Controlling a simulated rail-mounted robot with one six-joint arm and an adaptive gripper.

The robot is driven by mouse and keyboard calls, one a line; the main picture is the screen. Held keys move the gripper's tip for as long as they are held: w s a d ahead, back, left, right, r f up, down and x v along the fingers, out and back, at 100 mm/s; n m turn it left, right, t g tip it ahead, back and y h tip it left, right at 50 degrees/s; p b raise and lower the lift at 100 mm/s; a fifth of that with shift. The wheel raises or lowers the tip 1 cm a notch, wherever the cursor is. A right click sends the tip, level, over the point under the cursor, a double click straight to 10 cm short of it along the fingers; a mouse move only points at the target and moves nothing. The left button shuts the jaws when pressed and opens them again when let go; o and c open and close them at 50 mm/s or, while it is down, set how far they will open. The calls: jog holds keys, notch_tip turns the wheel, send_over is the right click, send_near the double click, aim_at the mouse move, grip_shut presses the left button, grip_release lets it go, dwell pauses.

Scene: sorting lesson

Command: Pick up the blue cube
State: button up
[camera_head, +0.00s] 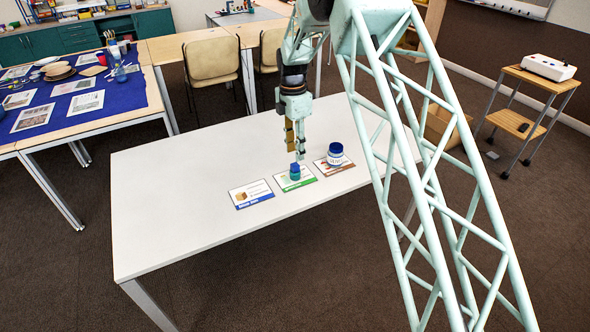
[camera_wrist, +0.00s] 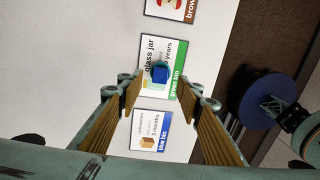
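A small blue block-like thing (camera_head: 295,168), apparently the blue cube, is on the green bin card (camera_head: 306,181) on the white table; its lower part looks teal, and I cannot tell whether this is a separate thing. It also shows in the wrist view (camera_wrist: 160,73), beyond the fingertips and roughly centred between them. My gripper (camera_head: 296,148) points down above it in the head view, with a small gap that is hard to judge. In the wrist view my gripper (camera_wrist: 161,97) has its two fingers well apart, with nothing between them.
A white jar with a blue lid (camera_head: 336,157) stands by the brown-edged card (camera_head: 324,169) to the right. The blue bin card (camera_head: 242,198) lies to the left. The white table (camera_head: 170,205) is clear on its left. A blue-covered table (camera_head: 60,98) stands behind left.

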aim_at(295, 164)
jog(key=shift+f, duration=0.4)
jog(key=shift+f, duration=0.1)
jog(key=shift+s+f+b, duration=0.15)
jog(key=shift+f+b, duration=0.25)
jog(key=shift+f, duration=0.85)
jog(key=shift+s+f+b, duration=0.1)
jog(key=shift+f+b, duration=0.3)
jog(key=shift+f, duration=0.85)
jog(key=shift+c, duration=0.7)
jog(key=c, duration=0.7)
